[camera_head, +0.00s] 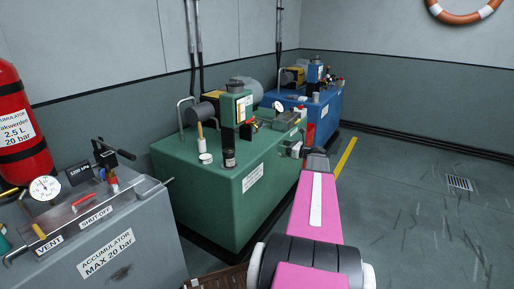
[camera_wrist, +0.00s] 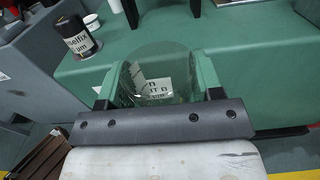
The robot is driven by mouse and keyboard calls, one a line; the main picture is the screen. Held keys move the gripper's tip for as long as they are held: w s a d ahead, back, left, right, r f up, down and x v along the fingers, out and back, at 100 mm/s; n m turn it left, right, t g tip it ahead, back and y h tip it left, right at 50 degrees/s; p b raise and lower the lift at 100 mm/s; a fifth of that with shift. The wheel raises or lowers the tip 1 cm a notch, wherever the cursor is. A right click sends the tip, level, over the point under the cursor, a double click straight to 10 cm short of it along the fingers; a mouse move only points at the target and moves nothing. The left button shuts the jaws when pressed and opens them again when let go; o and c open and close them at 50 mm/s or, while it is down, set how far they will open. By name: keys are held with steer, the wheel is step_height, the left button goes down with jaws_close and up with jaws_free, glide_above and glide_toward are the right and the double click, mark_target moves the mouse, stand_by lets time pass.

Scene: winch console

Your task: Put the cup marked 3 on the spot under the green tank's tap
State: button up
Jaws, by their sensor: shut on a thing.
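My gripper (camera_head: 298,151) is at the right front edge of the green tank (camera_head: 230,212). In the wrist view my gripper (camera_wrist: 160,88) is shut on a clear, see-through cup (camera_wrist: 158,62), with the green tank (camera_wrist: 240,55) behind it. No number 3 can be read on this cup, and small lettering shows through it.
A dark can (camera_head: 229,159) and a small white cup (camera_head: 205,158) stand on the green tank's top. A grey accumulator console (camera_head: 150,235) is at left, with a red cylinder (camera_head: 22,125) behind. A blue tank (camera_head: 325,110) stands beyond. The floor (camera_head: 420,200) at right is open.

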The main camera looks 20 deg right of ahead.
steer(key=x, duration=1.2)
steer(key=shift+w+a, duration=0.1)
steer(key=x, duration=0.2)
steer(key=f+x, duration=0.1)
steer(key=x, duration=0.1)
steer(key=shift+f, duration=0.2)
steer(key=shift+f, duration=0.1)
steer(key=o, duration=0.9)
steer(key=v, duration=1.2)
